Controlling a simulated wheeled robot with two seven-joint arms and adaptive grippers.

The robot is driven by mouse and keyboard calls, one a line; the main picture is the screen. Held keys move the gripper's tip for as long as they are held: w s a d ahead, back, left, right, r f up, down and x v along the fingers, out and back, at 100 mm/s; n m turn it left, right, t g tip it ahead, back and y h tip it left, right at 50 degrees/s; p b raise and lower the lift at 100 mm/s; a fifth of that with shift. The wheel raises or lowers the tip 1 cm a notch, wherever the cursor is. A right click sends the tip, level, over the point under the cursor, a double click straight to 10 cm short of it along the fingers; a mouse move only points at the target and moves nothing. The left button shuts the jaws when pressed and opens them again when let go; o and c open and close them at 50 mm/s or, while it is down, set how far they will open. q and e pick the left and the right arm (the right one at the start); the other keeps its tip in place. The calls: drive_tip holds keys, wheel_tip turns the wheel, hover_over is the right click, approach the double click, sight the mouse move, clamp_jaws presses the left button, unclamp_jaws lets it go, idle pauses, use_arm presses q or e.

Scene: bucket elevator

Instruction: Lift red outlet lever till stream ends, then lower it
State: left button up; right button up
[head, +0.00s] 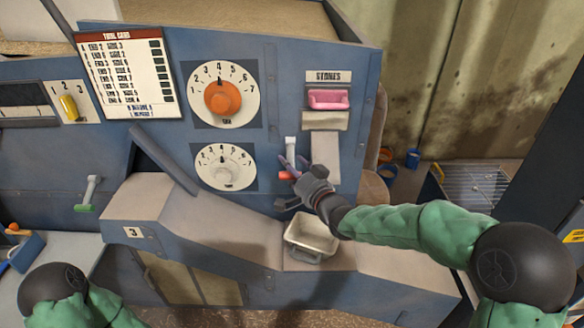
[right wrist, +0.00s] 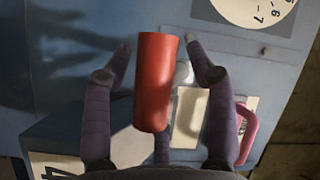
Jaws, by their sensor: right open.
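The red outlet lever (head: 286,176) is on the blue panel, a red grip at the lower end of a pale arm (head: 291,150). My right gripper (head: 290,186) is at the grip in the head view and partly covers it. In the right wrist view the red grip (right wrist: 155,85) lies between the two spread fingers of my right gripper (right wrist: 158,45), with gaps on both sides. The gripper is open and holds nothing. A pale tub (head: 300,248) sits below the gripper on the ledge. I cannot make out a stream. My left gripper is out of view.
A pink handle (head: 328,99) is above a pale chute (head: 326,158) to the right of the lever. An orange dial (head: 222,97) and a white dial (head: 222,166) are to its left. A green-handled lever (head: 88,195) is farther left.

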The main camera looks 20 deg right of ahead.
clamp_jaws()
drive_tip(key=shift+r, duration=0.1)
